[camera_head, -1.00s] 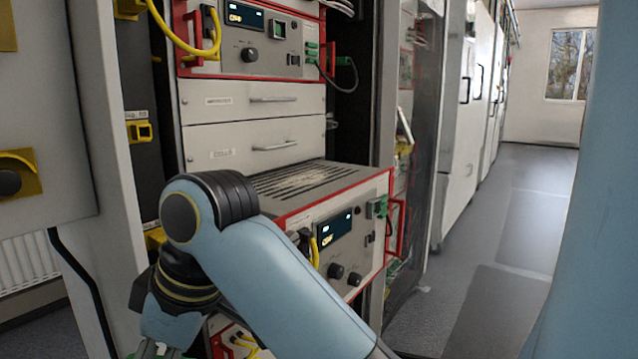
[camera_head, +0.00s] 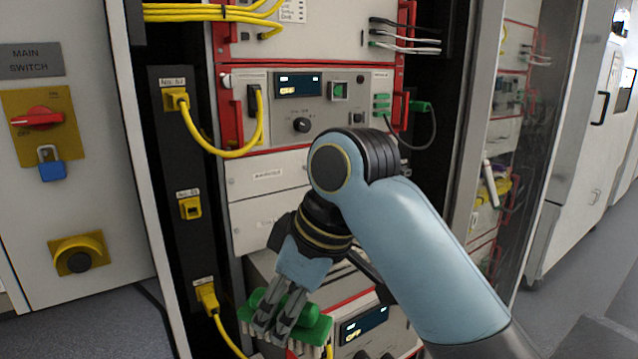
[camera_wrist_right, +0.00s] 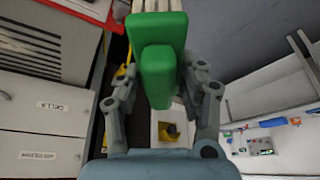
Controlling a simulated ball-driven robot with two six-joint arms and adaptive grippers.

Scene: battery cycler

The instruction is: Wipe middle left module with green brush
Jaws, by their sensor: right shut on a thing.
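My right gripper (camera_head: 284,312) is shut on the green brush (camera_head: 318,328), at the lower middle of the head view. The brush's block fills the upper middle of the right wrist view (camera_wrist_right: 157,75), with pale bristles at the picture's top. In the head view the brush is in front of the lower rack module (camera_head: 364,325), whose front has a lit display. My arm hides much of that module. Above it, past two plain drawers, is another module (camera_head: 345,95) with a display, knob and red handles. I cannot tell which one is the middle left module. My left gripper is not in view.
Yellow cables (camera_head: 190,125) loop beside the rack, and one hangs near the brush. The main switch panel (camera_head: 40,150) stands at left. A green-plugged cable (camera_head: 432,125) hangs at right. White cabinets (camera_head: 590,110) line the aisle, where the floor (camera_head: 590,290) is clear.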

